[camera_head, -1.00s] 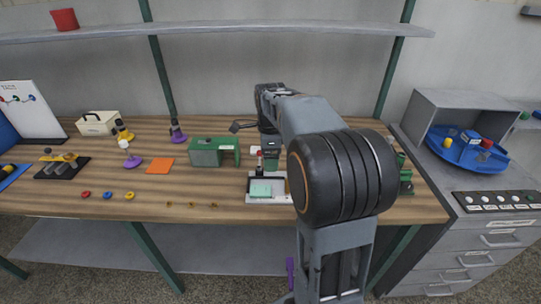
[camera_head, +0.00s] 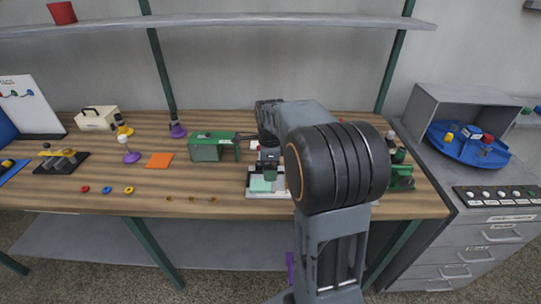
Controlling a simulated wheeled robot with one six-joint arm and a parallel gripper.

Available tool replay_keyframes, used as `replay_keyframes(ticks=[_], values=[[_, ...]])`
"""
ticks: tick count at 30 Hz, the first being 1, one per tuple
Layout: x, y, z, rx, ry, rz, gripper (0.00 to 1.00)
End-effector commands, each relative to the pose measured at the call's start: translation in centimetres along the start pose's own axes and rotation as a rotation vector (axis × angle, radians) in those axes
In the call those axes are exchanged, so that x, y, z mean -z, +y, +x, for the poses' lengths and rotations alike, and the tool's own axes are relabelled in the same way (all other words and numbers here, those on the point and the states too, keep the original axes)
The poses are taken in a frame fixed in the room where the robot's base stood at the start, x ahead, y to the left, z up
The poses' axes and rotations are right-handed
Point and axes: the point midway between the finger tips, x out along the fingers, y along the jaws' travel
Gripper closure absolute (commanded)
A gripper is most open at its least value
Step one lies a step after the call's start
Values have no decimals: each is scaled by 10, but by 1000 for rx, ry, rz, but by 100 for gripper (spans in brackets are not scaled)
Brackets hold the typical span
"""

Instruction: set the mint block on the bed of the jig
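The mint block (camera_head: 258,185) shows as a pale green square on the light grey jig (camera_head: 251,195), near the front of the bench. It appears to rest on the jig's bed; its right and rear parts are partly hidden, so I cannot tell how squarely it sits. My gripper (camera_head: 269,173) points down, just above and behind the block's right part. Its dark fingertips are too small and too overlapped with the jig to show whether they are open or touch the block. My arm hides the jig's right side.
A green machine (camera_head: 212,147) stands left of the jig, with an orange square (camera_head: 159,160) further left. Small rings (camera_head: 107,190) lie along the front edge. A green fixture (camera_head: 401,177) stands right of my arm.

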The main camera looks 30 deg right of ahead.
Motion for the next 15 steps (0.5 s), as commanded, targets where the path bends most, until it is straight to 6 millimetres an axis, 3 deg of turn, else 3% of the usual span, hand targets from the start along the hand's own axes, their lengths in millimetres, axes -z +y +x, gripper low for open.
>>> replay_keyframes(ticks=[6, 15], values=[[0, 0, 39, -3, 1, 0, 17], [0, 0, 70, -1, 0, 0, 17]])
